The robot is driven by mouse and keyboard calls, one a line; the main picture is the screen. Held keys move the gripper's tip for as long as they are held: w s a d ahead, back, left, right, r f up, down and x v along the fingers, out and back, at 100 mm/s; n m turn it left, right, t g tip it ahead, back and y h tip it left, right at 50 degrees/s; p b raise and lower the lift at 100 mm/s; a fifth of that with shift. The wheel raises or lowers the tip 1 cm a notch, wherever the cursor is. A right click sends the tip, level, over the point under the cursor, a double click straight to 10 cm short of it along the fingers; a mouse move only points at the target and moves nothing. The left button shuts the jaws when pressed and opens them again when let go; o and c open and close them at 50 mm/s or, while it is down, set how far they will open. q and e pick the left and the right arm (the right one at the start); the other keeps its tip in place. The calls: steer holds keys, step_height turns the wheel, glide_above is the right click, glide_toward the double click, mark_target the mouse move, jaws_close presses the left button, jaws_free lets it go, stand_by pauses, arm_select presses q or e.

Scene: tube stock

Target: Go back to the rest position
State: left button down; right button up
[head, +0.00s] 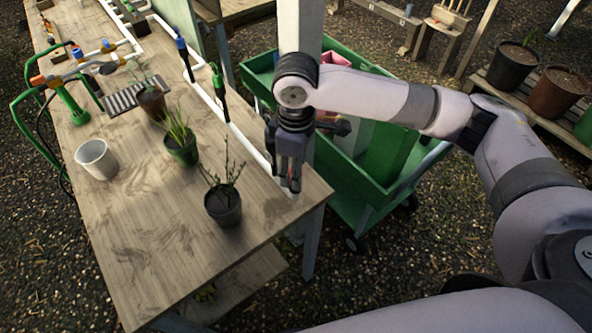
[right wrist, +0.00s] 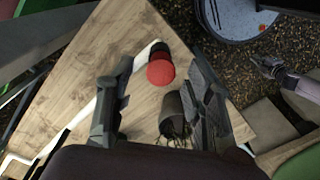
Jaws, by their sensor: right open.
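My right gripper (head: 288,185) points down over the right edge of the wooden table (head: 150,245), near its front corner. Its fingers stand apart in the right wrist view (right wrist: 158,105), with nothing held between them. Below, a red-topped black piece (right wrist: 160,72) sits by the end of a white pipe (right wrist: 105,98); the gripper hides that spot in the head view. A small jaw-like part at the right of the right wrist view seems to be my left gripper (right wrist: 268,67). It is too small to show its opening.
A potted plant (head: 223,207) stands close left of the right gripper, with another (head: 181,150) behind. A white cup (head: 96,160) and pipework (head: 92,52) are further left. A green cart (head: 372,200) stands right of the table, under my right arm. The table's front is clear.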

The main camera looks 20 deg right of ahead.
step_height(320, 180, up, 10)
steer(key=s+a+f+m+t+y, duration=0.1)
steer(key=s+a+f+y, duration=0.2)
steer(key=f, duration=0.4)
steer(key=s+a+f+m+t+y, duration=0.1)
steer(key=s+a+f+y, duration=0.1)
steer(key=s+a+f, duration=0.3)
steer(key=s+d+f+m+t+h, duration=0.1)
steer(key=s+d+f+m+h, duration=0.15)
steer(key=s+d+f, duration=0.45)
steer(key=s+d+f+m+h, duration=0.2)
steer(key=s+d+f+m, duration=0.25)
steer(key=d, duration=0.35)
step_height(320, 180, down, 27)
steer(key=s+b, duration=0.1)
steer(key=b, duration=0.1)
steer(key=s+d+f+g+b, duration=0.2)
steer(key=s+d+f, duration=0.1)
steer(key=s+f, duration=1.4)
steer(key=shift+f+n, duration=0.3)
steer(key=shift+f, duration=0.3)
steer(key=shift+h, duration=0.25)
